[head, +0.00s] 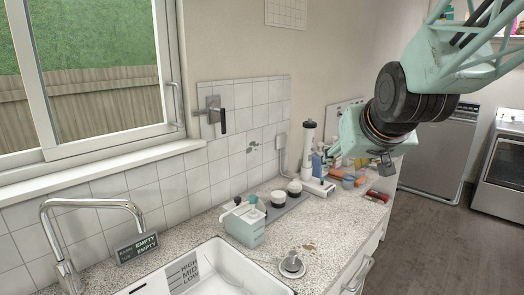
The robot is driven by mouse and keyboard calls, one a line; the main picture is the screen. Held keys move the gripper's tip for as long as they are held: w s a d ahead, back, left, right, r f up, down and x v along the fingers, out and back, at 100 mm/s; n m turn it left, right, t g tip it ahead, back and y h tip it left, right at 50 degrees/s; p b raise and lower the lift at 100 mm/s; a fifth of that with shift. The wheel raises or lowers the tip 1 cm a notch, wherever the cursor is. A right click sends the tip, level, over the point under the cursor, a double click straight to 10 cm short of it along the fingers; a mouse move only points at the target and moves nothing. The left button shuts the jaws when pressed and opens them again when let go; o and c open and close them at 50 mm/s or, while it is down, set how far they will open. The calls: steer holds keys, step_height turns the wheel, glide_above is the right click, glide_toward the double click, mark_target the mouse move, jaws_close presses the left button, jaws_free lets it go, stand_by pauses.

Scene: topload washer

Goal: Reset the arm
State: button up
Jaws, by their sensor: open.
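My arm, pale teal with black joints, reaches in from the upper right in the head view.
A white sink (215,272) and faucet (95,208) are in front. Grey appliances (438,150) stand right, beyond open floor.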

steer(key=s+f+g, duration=0.2)
steer(key=s+g, duration=0.1)
steer(key=s, duration=1.6)
steer(key=s+f+g, duration=0.2)
steer(key=s+g, duration=0.1)
steer(key=s, duration=1.7)
steer(key=shift+s+a+f, duration=0.15)
steer(key=shift+a, duration=0.1)
